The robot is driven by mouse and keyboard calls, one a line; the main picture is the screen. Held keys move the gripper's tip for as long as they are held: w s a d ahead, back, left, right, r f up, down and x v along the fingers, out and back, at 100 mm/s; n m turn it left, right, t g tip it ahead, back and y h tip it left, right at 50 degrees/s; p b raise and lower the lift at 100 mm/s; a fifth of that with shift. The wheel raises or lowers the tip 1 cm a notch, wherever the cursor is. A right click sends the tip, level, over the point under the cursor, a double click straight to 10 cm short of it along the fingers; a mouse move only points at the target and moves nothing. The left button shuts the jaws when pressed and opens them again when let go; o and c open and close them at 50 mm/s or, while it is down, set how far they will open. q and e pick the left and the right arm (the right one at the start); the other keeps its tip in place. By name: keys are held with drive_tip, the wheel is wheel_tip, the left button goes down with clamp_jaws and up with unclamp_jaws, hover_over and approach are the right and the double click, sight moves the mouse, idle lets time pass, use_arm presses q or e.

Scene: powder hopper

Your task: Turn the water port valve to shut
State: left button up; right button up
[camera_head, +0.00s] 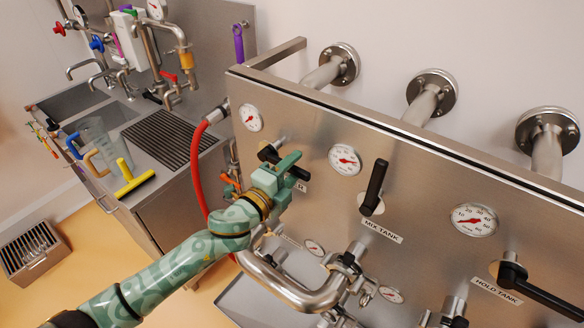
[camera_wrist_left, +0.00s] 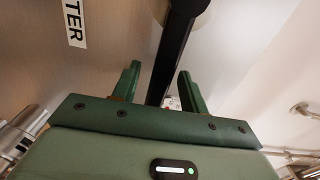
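The water port valve has a black lever handle (camera_head: 267,153) on the steel panel. In the head view it slants down to the right, partly hidden by my left gripper (camera_head: 287,170). My green left gripper also shows in the left wrist view (camera_wrist_left: 158,72). There its two fingers stand apart on either side of the black handle (camera_wrist_left: 178,40), with a visible gap, so it looks open around the handle. A label ending in "TER" (camera_wrist_left: 75,22) shows beside the handle; in the head view the gripper hides most of it. My right gripper is not in view.
The mix tank handle (camera_head: 374,187) points up and the hold tank handle (camera_head: 540,293) lies to the right. Gauges (camera_head: 345,159) sit along the panel. A red hose (camera_head: 197,160) and a steel pipe (camera_head: 290,290) are close to my left arm. A sink bench (camera_head: 170,140) stands left.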

use_arm(q)
drive_tip(key=shift+s, duration=0.1)
drive_tip(key=p+v, duration=0.1)
drive_tip(key=v, duration=0.7)
drive_tip(key=shift+s+a, duration=0.2)
drive_tip(key=shift+s, duration=0.15)
